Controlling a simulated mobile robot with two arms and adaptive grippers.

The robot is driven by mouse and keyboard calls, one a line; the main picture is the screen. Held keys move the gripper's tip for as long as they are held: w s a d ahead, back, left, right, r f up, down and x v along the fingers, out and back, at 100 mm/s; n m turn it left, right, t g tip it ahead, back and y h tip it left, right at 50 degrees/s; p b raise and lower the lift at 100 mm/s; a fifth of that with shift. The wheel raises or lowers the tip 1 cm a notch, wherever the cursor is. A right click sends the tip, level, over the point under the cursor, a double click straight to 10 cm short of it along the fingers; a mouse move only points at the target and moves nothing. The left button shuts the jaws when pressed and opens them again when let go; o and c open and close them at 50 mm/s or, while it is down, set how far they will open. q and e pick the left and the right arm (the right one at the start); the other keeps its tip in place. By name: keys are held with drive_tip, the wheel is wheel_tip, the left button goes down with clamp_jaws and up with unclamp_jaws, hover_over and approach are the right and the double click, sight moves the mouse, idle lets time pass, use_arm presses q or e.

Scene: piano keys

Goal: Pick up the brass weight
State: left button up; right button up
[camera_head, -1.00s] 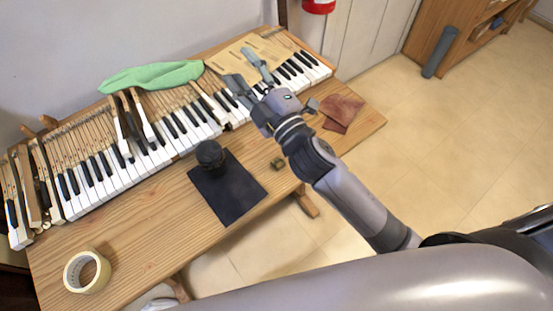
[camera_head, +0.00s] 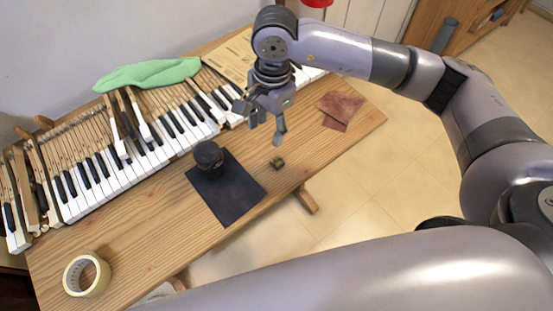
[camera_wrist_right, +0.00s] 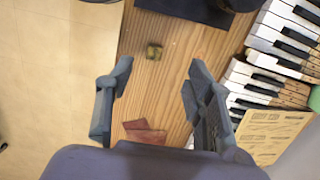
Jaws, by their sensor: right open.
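The brass weight (camera_head: 277,162) is a small, dull yellow block on the wooden table, near its front edge and right of the black mat. In the right wrist view the brass weight (camera_wrist_right: 154,52) lies on bare wood, ahead of the fingers and roughly between their lines. My right gripper (camera_head: 262,124) points down above the table, behind the weight and apart from it. In the wrist view the right gripper (camera_wrist_right: 157,84) has its fingers wide apart with nothing between them. My left gripper does not show.
A black mat (camera_head: 232,195) with a dark round jar (camera_head: 208,156) lies left of the weight. Piano keys (camera_head: 110,178) run along the back under a green cloth (camera_head: 148,75). Reddish-brown leather pieces (camera_head: 341,106) lie right. A tape roll (camera_head: 87,274) sits front left.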

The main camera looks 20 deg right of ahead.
drive_tip(key=d, duration=0.2)
drive_tip(key=h+p, duration=0.1)
drive_tip(key=p, duration=0.3)
hover_over(277, 161)
wheel_tip(277, 161, down, 12)
drive_tip(key=shift+s+a+r, duration=0.15)
drive_tip(key=f+p, duration=0.1)
drive_tip(key=f, duration=0.3)
drive_tip(key=shift+d+f+p, duration=0.2)
drive_tip(key=shift+f+p, duration=0.15)
drive_tip(key=shift+f, duration=0.35)
drive_tip(key=shift+c, duration=0.3)
clamp_jaws()
